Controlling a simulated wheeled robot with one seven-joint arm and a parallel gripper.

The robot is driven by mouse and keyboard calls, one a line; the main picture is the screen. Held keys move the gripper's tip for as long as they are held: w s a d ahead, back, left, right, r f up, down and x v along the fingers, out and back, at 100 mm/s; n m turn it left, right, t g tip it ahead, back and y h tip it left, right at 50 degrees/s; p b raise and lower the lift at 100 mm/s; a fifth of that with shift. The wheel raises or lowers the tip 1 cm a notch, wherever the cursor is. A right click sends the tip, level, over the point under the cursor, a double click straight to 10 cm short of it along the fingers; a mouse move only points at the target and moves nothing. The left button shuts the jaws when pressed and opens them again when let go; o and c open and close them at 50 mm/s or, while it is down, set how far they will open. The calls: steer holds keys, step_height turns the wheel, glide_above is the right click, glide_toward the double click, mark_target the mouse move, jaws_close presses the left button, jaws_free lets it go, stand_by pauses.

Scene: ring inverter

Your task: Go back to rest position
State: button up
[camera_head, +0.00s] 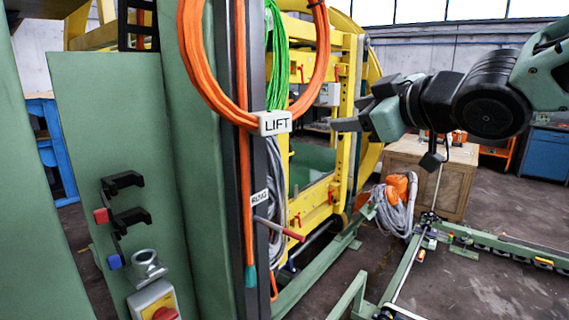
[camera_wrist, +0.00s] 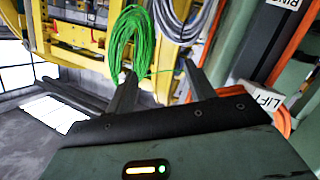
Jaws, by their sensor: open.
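My gripper (camera_head: 352,108) is at the upper right in the head view, to the right of the hanging cables and in front of the yellow frame. In the wrist view its two fingers (camera_wrist: 160,76) stand apart, with nothing visible held between them. A green cable coil (camera_wrist: 131,38) shows beyond the fingers, and a thin green strand runs behind them. I cannot tell whether they touch it. In the head view the green coil (camera_head: 277,55) hangs beside an orange cable loop (camera_head: 203,80) near the LIFT label (camera_head: 275,123).
The yellow ring inverter (camera_head: 348,85) stands behind the green column. A grey cable bundle (camera_head: 276,190) hangs below, near a red lever (camera_head: 280,229). A wooden crate (camera_head: 440,190) and green floor rails (camera_head: 410,260) are at the right. Open floor shows at lower right.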

steer(key=s+f+m+g+h, duration=0.25)
steer(key=s+f, duration=0.25)
steer(key=f, duration=0.3)
steer(key=s+f+m+g+h, duration=0.1)
steer(key=s+f+g+h, duration=0.2)
steer(key=f, duration=0.6)
steer(key=s+d+f+g+h, duration=0.1)
steer(key=s+f+g, duration=0.2)
steer(key=s, duration=0.7)
steer(key=s+d+f+g+h+b, duration=0.1)
steer(key=s+f+g, duration=0.3)
steer(key=s+f, duration=0.3)
steer(key=s, duration=0.3)
steer(key=shift+f, duration=0.4)
steer(key=shift+m+g, duration=0.25)
steer(key=shift+c, duration=0.3)
